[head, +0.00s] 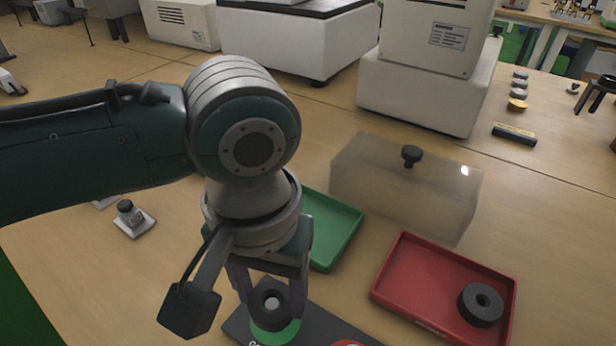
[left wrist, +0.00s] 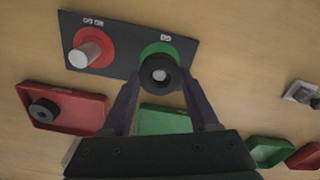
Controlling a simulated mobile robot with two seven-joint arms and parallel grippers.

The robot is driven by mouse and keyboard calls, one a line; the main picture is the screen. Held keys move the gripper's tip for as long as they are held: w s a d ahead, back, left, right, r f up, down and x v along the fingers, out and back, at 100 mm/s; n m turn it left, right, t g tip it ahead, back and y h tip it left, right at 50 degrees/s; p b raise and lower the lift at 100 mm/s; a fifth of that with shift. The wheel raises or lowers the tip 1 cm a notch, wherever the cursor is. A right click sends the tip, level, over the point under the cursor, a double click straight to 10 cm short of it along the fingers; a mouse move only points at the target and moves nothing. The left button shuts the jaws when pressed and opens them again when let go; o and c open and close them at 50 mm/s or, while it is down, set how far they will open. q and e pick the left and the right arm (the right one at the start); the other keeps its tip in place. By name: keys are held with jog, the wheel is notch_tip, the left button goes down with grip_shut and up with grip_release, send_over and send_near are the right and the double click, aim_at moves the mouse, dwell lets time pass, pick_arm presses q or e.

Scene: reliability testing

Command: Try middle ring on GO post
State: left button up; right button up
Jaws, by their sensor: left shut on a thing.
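My left gripper (head: 269,296) is shut on a dark ring (head: 259,305) over the green disc (head: 278,332) of the GO post. The grey post end shows in the ring's hole, also in the left wrist view, where the ring (left wrist: 147,80) sits between the fingers. Green shows below the ring in the head view; how far the ring is down the post I cannot tell. The NO GO post (left wrist: 88,54) stands bare on its red disc, on the same dark plate (left wrist: 120,64). My right gripper is not in view.
A red tray (head: 392,292) holds another dark ring (head: 482,291). A green tray (head: 345,240) lies behind my gripper, empty where visible. A clear box with a black knob (head: 411,153) stands behind the trays.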

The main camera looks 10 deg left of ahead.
aim_at(272, 303)
pick_arm(q)
jog(key=shift+f+b, duration=0.5)
jog(key=shift+f, duration=0.55)
dwell(0.4)
jog(key=shift+r+p, duration=3.4)
jog(key=shift+p, duration=0.8)
